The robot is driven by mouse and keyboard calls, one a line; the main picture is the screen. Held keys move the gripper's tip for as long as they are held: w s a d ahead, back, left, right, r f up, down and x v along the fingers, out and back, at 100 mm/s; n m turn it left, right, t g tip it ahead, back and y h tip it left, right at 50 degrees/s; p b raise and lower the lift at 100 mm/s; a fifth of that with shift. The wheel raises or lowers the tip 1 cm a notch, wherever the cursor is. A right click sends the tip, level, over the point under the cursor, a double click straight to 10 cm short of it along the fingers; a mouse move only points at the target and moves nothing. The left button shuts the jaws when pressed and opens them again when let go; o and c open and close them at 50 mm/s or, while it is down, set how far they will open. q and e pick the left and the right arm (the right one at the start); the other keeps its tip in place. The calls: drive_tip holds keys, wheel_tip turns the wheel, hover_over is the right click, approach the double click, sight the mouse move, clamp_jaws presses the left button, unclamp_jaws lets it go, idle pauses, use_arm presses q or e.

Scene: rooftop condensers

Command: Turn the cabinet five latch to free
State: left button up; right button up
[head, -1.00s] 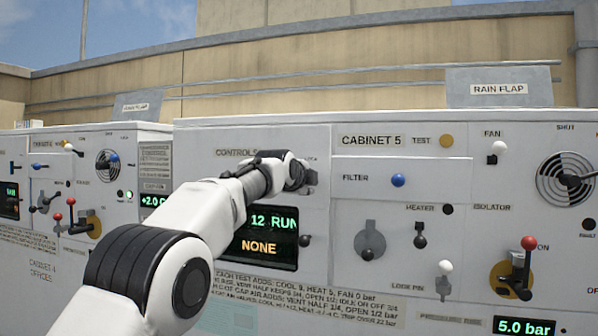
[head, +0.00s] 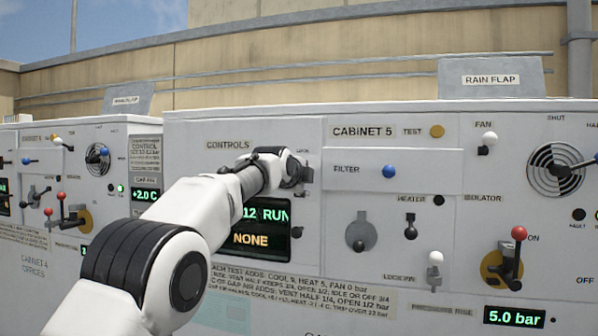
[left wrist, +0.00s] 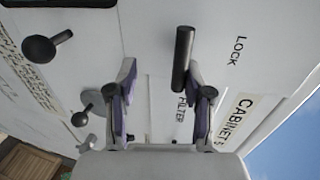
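Cabinet five (head: 400,290) is a white panel with a "CABINET 5" label. Its latch is a dark bar handle (left wrist: 182,58) beside the word LOCK in the left wrist view. My left gripper (left wrist: 160,78) is open in front of the panel, its two fingers apart. The handle shows between the fingers, closer to the right one; I cannot tell whether they touch. In the head view my left gripper (head: 296,172) is at the top of the CONTROLS section and mostly covers the latch. My right gripper is out of view.
A blue filter knob (head: 389,171), a round grey latch plate (head: 361,232) and a red-knobbed isolator lever (head: 517,240) sit to the right. A screen reading RUN and NONE (head: 262,228) is below my gripper. Another cabinet (head: 60,240) stands at left.

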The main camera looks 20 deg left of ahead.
use_arm(q)
drive_tip(key=shift+f, duration=0.2)
drive_tip(key=v, duration=1.2)
drive_tip(key=shift+s, duration=0.15)
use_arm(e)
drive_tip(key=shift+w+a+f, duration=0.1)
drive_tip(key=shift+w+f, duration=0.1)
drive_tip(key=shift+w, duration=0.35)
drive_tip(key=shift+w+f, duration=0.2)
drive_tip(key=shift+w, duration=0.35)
use_arm(q)
drive_tip(key=shift+r, duration=0.15)
